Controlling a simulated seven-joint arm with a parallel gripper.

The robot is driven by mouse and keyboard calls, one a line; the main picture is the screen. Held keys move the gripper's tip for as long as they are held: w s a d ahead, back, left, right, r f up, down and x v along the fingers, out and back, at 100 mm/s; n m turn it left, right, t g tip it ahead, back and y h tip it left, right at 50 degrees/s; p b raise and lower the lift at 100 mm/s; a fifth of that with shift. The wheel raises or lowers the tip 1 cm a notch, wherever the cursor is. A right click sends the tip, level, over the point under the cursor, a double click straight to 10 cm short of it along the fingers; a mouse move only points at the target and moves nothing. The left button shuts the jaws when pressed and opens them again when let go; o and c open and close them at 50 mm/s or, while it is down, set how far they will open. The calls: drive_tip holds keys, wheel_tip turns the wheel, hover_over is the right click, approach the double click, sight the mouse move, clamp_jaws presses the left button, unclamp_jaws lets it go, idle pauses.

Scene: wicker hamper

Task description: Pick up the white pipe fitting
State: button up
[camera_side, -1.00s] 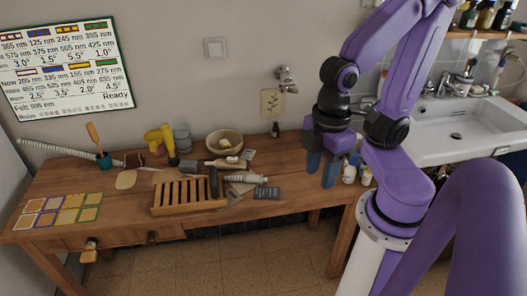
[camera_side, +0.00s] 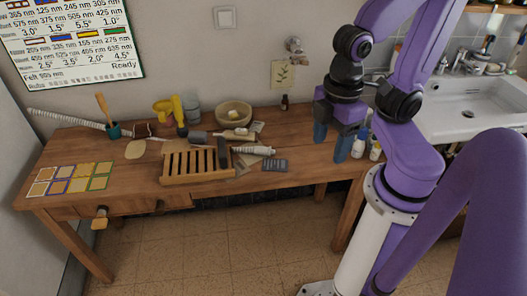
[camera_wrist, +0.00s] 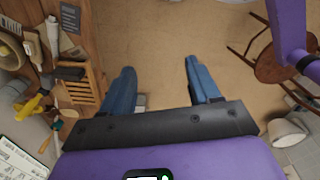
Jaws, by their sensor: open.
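A pale ribbed piece (camera_side: 255,150), which looks like the white pipe fitting, lies on the wooden table right of the slatted wooden rack. It seems to show in the wrist view too, at the upper left (camera_wrist: 52,32). My gripper (camera_side: 335,147) hangs at the right end of the table, to the right of the fitting and apart from it. In the wrist view the two blue fingers (camera_wrist: 159,70) are spread wide, with nothing held between them and floor beyond.
The slatted rack (camera_side: 198,178) and a dark keyed block (camera_side: 275,165) lie close to the fitting. A bowl (camera_side: 234,113) stands behind it. Small white bottles (camera_side: 375,151) stand by my gripper. The table's front right is mostly clear.

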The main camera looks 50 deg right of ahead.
drive_tip(key=w+a+f+m, duration=0.1)
drive_tip(key=w+f+m, duration=0.1)
drive_tip(key=w, duration=0.7)
drive_tip(key=m, duration=0.5)
hover_over(262, 148)
wheel_tip(262, 148, down, 13)
wheel_tip(262, 148, down, 17)
drive_tip(key=shift+r, duration=0.15)
drive_tip(key=c, duration=1.1)
